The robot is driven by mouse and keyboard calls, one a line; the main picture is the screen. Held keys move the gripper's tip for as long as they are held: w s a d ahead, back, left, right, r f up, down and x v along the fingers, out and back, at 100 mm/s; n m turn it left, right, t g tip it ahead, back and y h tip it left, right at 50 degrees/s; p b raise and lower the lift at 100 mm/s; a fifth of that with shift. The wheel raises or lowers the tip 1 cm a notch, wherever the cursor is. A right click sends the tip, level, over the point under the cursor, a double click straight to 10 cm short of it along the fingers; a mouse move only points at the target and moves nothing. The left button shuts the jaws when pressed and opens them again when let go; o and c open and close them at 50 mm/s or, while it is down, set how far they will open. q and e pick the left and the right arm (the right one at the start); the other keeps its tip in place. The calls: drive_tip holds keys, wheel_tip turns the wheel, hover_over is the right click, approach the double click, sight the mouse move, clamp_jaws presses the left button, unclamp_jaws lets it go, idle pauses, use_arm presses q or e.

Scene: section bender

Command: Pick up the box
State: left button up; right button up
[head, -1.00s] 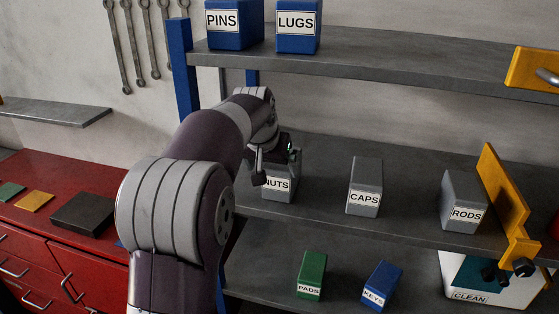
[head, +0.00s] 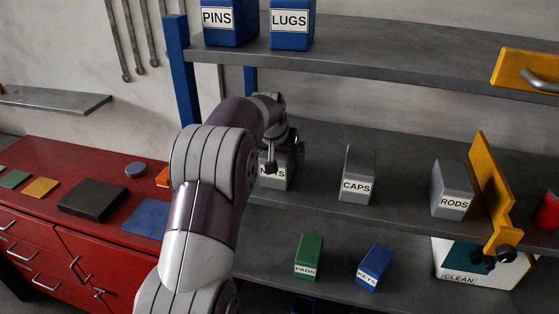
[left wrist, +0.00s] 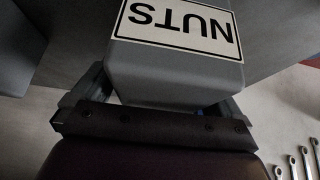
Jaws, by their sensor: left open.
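A grey box labelled NUTS (head: 277,180) stands on the middle shelf at its left end. My left gripper (head: 283,156) is at this box and hides its top part in the head view. In the left wrist view the NUTS box (left wrist: 170,75) fills the middle, its label upside down. There my left gripper (left wrist: 155,98) is open, with one finger at each side of the box. I cannot tell whether the fingers touch it. My right gripper is not in view.
Grey boxes CAPS (head: 357,175) and RODS (head: 452,190) stand right of NUTS on the middle shelf (head: 400,215), with free room between. PINS (head: 229,25) and LUGS (head: 291,25) are above. PADS (head: 308,257) and KEYS (head: 373,267) are below. A blue post (head: 182,70) rises at left.

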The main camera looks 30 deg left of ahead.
use_arm(q)
drive_tip(key=shift+w+a+f, duration=0.1)
drive_tip(key=shift+f, duration=0.2)
drive_tip(key=shift+c, duration=0.3)
